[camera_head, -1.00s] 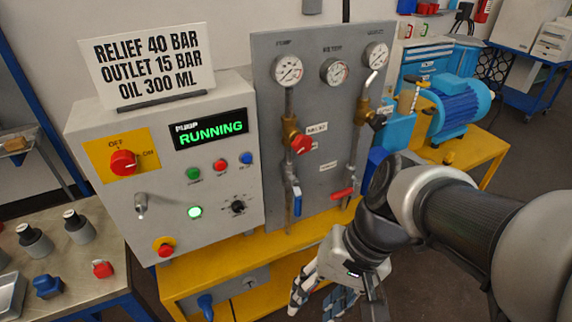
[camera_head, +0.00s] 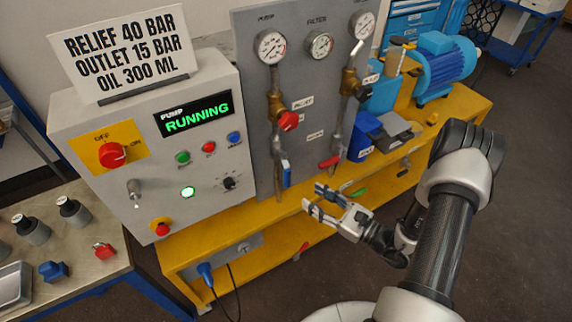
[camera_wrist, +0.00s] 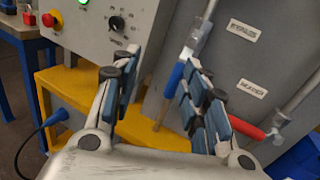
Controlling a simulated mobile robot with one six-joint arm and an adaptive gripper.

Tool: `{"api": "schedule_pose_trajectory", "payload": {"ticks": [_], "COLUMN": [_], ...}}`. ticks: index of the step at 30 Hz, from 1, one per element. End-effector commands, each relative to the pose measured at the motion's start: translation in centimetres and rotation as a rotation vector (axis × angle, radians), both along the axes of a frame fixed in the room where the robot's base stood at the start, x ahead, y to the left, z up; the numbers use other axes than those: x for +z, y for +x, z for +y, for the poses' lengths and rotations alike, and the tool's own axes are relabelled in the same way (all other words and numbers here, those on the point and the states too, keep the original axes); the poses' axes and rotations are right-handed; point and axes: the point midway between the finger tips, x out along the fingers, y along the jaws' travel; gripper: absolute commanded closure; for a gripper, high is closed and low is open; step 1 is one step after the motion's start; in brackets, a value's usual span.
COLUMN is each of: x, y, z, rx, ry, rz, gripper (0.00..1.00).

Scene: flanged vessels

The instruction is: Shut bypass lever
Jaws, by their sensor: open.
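A lever with a blue handle (camera_head: 286,174) hangs down along the left pipe of the grey panel; it also shows in the wrist view (camera_wrist: 174,80). A lever with a red handle (camera_head: 330,161) lies roughly crosswise at the right pipe; it also shows in the wrist view (camera_wrist: 246,127). The small labels are too blurred to tell surely which lever is the bypass. My gripper (camera_head: 313,198) is open and empty in front of the panel's lower part, apart from both levers. In the wrist view its fingers (camera_wrist: 160,68) frame the blue handle's side, with the red handle behind the right finger.
The control box (camera_head: 150,150) stands left of the panel, its display reading RUNNING. A red round knob (camera_head: 289,121) sits above the blue lever. A blue container (camera_head: 363,137) and a blue motor (camera_head: 443,68) stand at the right.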

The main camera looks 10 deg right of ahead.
Motion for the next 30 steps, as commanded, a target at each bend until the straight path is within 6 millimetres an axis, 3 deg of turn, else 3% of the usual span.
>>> {"api": "schedule_pose_trajectory", "payload": {"ticks": [3, 9, 14, 30], "x": [-2.7, -4.3, -4.4, -4.3], "y": [-0.3, -0.2, 1.6, 11.6], "z": [-2.0, -3.0, -1.8, 3.8], "rx": [-0.126, -0.196, -0.19, -0.189], "ry": [0.049, 0.068, 0.068, 0.067], "rz": [0.038, 0.055, 0.054, 0.052], "gripper": [0.59, 0.59, 0.59, 0.59]}}
